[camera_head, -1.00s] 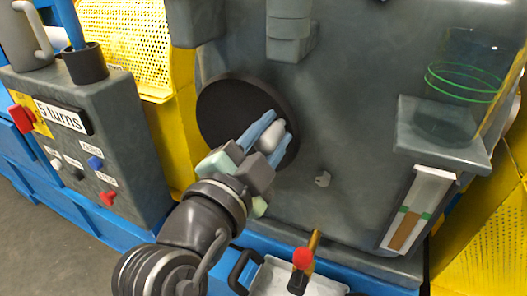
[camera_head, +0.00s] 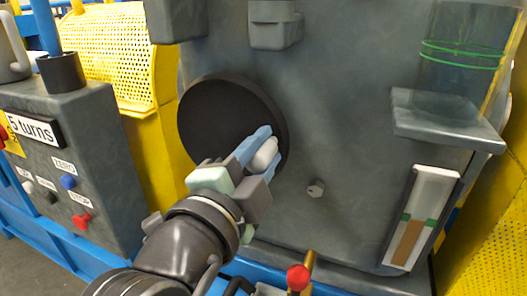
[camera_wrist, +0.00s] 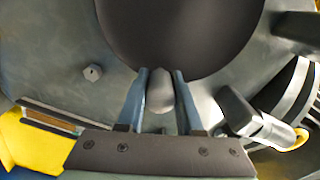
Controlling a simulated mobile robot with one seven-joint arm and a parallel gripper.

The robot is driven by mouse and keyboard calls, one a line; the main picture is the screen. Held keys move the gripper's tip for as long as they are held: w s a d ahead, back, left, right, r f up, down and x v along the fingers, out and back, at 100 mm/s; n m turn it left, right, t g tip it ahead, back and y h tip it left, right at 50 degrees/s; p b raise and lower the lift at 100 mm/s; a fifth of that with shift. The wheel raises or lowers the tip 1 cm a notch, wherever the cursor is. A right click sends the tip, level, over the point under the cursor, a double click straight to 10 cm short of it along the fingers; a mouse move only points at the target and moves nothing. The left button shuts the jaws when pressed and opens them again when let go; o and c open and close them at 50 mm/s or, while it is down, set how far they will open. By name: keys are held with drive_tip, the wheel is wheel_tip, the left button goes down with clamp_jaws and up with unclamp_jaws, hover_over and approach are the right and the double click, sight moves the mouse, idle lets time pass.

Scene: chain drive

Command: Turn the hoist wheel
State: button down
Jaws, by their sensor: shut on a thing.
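The hoist wheel (camera_head: 220,120) is a dark round disc on the grey machine front. A pale grey handle knob (camera_head: 264,154) sticks out near its lower-right edge. My gripper (camera_head: 263,151) is shut on this knob, with one blue finger on each side. In the wrist view, the knob (camera_wrist: 160,94) lies between the two fingers, with the dark wheel (camera_wrist: 180,35) above it. The wheel's lower-right part is partly hidden by my gripper.
A control box with a "5 turns" sign (camera_head: 31,129) and coloured buttons stands at left. A small hex stub (camera_head: 316,189) lies right of the wheel. A red-knobbed lever (camera_head: 298,277) is below. A gauge (camera_head: 421,218) and grey shelf (camera_head: 445,120) are at right.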

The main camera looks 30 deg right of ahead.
drive_tip(key=c, duration=0.6)
unclamp_jaws()
drive_tip(key=shift+a, duration=0.1)
drive_tip(key=p+v, duration=0.2)
drive_tip(key=v, duration=1.1)
